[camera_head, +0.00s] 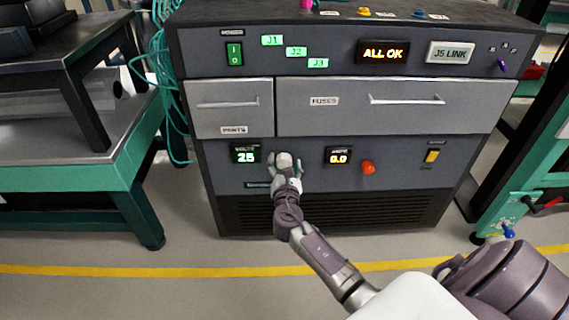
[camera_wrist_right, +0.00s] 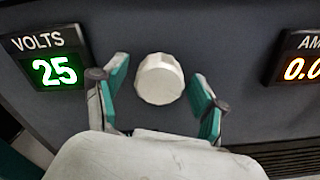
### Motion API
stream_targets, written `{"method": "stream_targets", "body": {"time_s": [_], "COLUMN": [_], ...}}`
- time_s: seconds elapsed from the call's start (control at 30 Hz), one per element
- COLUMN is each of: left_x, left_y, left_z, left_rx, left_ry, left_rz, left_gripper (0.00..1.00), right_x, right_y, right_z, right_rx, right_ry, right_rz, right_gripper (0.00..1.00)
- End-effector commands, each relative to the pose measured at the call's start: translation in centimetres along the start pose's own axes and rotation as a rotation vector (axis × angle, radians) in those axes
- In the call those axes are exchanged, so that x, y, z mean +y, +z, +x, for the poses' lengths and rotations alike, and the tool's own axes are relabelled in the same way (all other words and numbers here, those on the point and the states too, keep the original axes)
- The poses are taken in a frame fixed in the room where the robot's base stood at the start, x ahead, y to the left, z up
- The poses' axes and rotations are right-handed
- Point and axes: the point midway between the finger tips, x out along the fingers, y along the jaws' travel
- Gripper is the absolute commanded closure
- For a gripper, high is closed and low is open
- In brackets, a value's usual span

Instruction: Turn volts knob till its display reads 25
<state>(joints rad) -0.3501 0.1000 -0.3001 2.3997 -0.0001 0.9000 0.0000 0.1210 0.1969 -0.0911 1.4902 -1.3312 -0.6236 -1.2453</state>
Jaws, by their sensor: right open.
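The volts knob (camera_wrist_right: 159,79) is a pale, faceted round knob on the dark panel, just right of the volts display in the right wrist view. The volts display (camera_wrist_right: 54,72) glows green and reads 25; it also shows in the head view (camera_head: 245,154). My right gripper (camera_head: 286,170) is at the panel in the head view, largely covering the knob. Its two green-padded fingers are open on either side of the knob, with a visible gap on each side. My left gripper is not in view.
An amps display (camera_head: 339,156) reading 0.0 and a red knob (camera_head: 368,167) are to the right on the same panel. Closed drawers (camera_head: 390,105) lie above. A green-framed bench (camera_head: 85,180) stands left; floor in front is clear.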

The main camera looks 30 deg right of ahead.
Motion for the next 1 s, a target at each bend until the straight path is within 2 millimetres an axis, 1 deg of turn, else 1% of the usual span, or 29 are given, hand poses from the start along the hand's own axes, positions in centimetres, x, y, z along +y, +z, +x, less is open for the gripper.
{"method": "stream_targets", "body": {"time_s": [0.07, 0.17, 0.27, 0.5, 0.6, 0.7, 0.8, 1.0], "left_x": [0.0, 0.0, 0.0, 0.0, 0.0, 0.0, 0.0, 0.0], "left_y": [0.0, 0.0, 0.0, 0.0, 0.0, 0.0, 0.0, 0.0], "left_z": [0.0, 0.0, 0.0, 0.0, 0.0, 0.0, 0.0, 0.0], "left_rx": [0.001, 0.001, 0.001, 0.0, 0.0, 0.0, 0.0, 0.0], "left_ry": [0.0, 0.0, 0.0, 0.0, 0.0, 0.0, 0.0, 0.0], "left_rz": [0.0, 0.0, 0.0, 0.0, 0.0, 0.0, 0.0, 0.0], "left_gripper": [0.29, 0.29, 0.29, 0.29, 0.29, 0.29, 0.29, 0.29], "right_x": [0.0, 0.0, -0.1, -0.1, 0.0, 0.0, 0.0, 0.0], "right_y": [0.0, -0.1, -0.2, -0.1, -0.1, -0.1, 0.0, 0.0], "right_z": [-0.4, -1.5, -3.4, -8.6, -10.2, -11.3, -11.8, -12.0], "right_rx": [0.001, 0.001, 0.003, 0.003, 0.003, 0.001, 0.001, 0.0], "right_ry": [0.0, 0.0, 0.001, 0.0, -0.001, 0.0, 0.0, 0.0], "right_rz": [0.0, 0.0, 0.0, 0.001, 0.001, 0.0, 0.0, 0.0], "right_gripper": [0.29, 0.29, 0.29, 0.29, 0.29, 0.29, 0.29, 0.29]}}
